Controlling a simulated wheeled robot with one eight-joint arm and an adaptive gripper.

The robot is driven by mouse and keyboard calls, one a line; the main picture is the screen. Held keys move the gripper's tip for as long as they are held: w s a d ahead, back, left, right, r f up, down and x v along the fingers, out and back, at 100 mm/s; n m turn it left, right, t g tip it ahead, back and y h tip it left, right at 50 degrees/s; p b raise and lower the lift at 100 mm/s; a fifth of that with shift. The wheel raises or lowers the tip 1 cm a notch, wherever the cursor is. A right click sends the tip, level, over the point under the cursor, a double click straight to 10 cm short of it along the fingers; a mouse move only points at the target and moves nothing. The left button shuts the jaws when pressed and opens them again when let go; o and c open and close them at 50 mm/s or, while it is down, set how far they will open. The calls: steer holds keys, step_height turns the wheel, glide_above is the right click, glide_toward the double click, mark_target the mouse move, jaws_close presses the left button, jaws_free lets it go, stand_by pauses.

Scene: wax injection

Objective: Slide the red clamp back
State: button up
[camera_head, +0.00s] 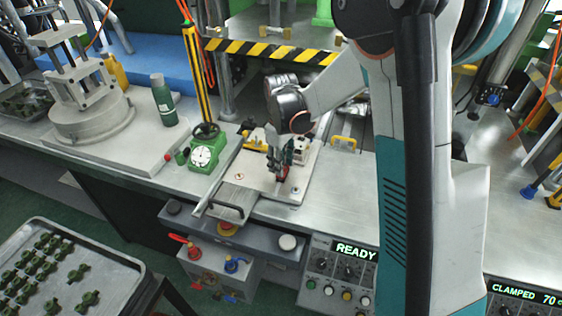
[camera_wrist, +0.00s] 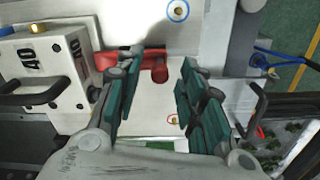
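The red clamp (camera_wrist: 156,66) shows in the wrist view, with an upright knob and a bar running left from it across the pale plate (camera_wrist: 165,120). My gripper (camera_wrist: 163,62) is open, with its teal-padded fingers to the left and right of the clamp's knob. A gap shows between the knob and the right finger; the left finger overlaps the bar in the picture, and I cannot tell whether it touches. In the head view my gripper (camera_head: 279,168) points down over the plate on the bench, and the red clamp (camera_head: 283,179) is partly hidden by the fingers.
A white block (camera_wrist: 42,75) marked "40" with a black handle stands left in the wrist view. The control panel (camera_head: 340,275) reads READY.

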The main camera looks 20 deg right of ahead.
jaws_close()
steer(key=s+a, duration=0.2)
steer(key=shift+s, duration=0.4)
jaws_free()
step_height(320, 180, up, 12)
stand_by(0.5)
